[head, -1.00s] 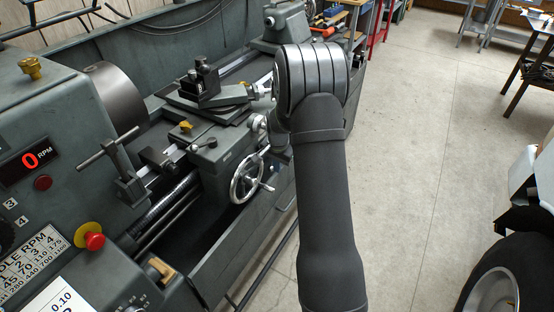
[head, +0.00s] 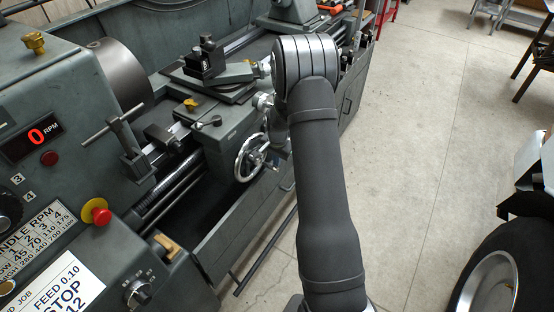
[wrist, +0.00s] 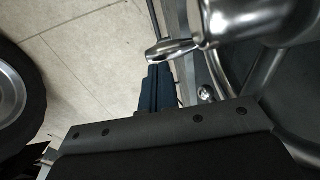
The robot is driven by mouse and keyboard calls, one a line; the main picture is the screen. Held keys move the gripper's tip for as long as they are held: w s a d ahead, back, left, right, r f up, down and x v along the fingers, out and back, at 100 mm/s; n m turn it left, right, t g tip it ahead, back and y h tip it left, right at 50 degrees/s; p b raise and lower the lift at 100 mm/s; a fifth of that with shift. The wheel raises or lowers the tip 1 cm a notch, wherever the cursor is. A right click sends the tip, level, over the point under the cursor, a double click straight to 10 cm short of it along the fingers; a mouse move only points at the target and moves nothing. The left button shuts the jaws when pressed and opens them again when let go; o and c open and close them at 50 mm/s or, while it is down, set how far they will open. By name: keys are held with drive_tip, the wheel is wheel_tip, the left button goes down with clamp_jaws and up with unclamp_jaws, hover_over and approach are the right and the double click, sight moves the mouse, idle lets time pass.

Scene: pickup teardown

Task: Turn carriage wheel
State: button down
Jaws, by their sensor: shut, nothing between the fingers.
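The carriage wheel (head: 239,163) is a silver handwheel on the front of the lathe carriage, left of my arm in the head view. A short handle shows at its right side. In the wrist view, part of the metal wheel (wrist: 268,62) fills the upper right, with a silver handle (wrist: 173,49) sticking out to the left. My gripper (wrist: 157,88) shows as dark fingers close together just below that handle. They look shut and hold nothing; whether they touch the handle I cannot tell. In the head view my wrist is beside the wheel's right edge, and the fingers are mostly hidden.
The lathe's headstock, with a red stop button (head: 101,217) and a display (head: 38,135) reading 0 RPM, stands at the left. The tool post (head: 204,62) sits above the carriage. Open concrete floor (head: 405,130) lies to the right, with a tyre (head: 500,270) at the lower right.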

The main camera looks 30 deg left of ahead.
drive_tip(key=shift+s+f+g, duration=0.1)
drive_tip(key=shift+f+g, duration=0.15)
drive_tip(key=shift+g, duration=0.15)
